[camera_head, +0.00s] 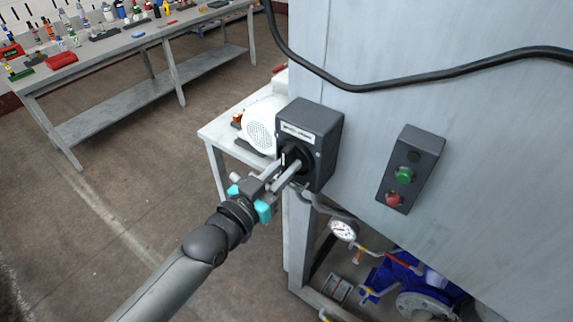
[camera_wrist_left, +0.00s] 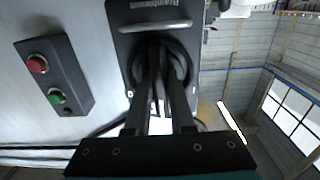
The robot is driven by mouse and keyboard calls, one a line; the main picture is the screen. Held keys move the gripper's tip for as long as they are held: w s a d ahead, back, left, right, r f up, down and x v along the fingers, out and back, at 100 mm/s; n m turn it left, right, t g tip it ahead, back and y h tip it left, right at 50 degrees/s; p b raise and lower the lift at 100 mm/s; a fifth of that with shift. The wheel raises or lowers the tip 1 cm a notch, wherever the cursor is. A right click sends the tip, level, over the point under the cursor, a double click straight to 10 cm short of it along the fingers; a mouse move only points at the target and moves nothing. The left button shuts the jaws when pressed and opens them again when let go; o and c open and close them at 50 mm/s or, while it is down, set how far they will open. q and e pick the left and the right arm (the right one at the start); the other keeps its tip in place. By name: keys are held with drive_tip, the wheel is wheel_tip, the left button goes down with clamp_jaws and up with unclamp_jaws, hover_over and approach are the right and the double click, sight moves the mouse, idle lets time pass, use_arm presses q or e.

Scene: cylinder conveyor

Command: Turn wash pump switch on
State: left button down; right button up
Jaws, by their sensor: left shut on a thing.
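The wash pump switch is a dark grey box (camera_head: 322,122) with a white label and a black rotary knob (camera_head: 293,155), mounted on the corner of a light grey cabinet. My left gripper (camera_head: 289,169) reaches in from the lower left and is shut on the knob, its fingers on either side of it. In the left wrist view the fingers (camera_wrist_left: 160,90) run up to the round knob base on the switch box (camera_wrist_left: 126,14). The fingers hide most of the knob, so its exact angle is hard to tell. My right gripper is not in view.
A box with a green button (camera_head: 404,175) and a red button (camera_head: 393,199) is on the cabinet (camera_head: 470,140) to the right. A black cable (camera_head: 430,75) crosses above. A gauge (camera_head: 343,231) and blue pump (camera_head: 388,275) are below. A workbench (camera_head: 130,45) stands far left.

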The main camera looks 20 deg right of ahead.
use_arm(q)
drive_tip(key=c, duration=0.8)
unclamp_jaws()
drive_tip(key=v, duration=1.5)
drive_tip(key=shift+s, duration=0.1)
